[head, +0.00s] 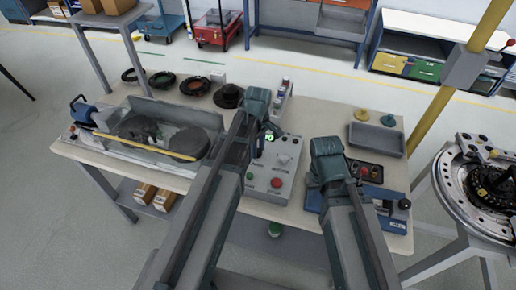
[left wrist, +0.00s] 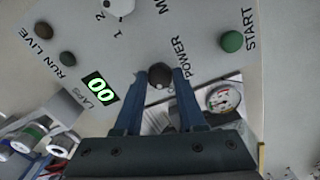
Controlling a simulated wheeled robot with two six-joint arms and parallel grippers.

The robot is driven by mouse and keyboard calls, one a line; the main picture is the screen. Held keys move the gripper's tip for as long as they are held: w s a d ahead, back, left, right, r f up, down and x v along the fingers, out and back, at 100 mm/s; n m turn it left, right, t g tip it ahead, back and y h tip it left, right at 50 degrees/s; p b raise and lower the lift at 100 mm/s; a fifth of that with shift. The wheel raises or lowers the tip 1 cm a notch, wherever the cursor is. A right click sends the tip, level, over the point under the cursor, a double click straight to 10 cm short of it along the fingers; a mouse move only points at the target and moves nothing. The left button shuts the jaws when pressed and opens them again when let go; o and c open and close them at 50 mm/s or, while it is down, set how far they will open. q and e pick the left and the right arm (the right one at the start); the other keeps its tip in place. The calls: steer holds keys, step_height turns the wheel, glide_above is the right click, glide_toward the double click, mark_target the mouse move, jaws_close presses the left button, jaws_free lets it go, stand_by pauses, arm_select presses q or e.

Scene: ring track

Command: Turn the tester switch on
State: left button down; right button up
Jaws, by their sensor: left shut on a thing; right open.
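The tester is a grey panel (head: 283,160) on the table. In the left wrist view it has a dark round power switch (left wrist: 160,73) beside the word POWER, a green START button (left wrist: 232,41) and a lit display (left wrist: 98,92) reading 00. My left gripper (left wrist: 158,82) has its two blue fingers closed on either side of the power switch. In the head view my left arm's end covers part of the panel. My right gripper (head: 328,160) is over the table right of the panel, apart from it; its fingers are mostly hidden.
Left of the tester is a ring track unit (head: 160,140) with a yellow bar. Several black coils (head: 195,86) lie behind it. At the right are a grey tray (head: 377,139), a blue-based device (head: 384,213) and a round metal fixture (head: 465,205).

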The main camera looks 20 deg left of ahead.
arm_select(q)
steer(key=n, duration=0.5)
steer(key=shift+n, duration=0.3)
stand_by(0.4)
steer(key=c, duration=0.5)
jaws_free()
step_height(320, 180, up, 14)
steer(key=p, duration=1.3)
steer(key=shift+p, duration=0.4)
steer(key=shift+f, duration=0.15)
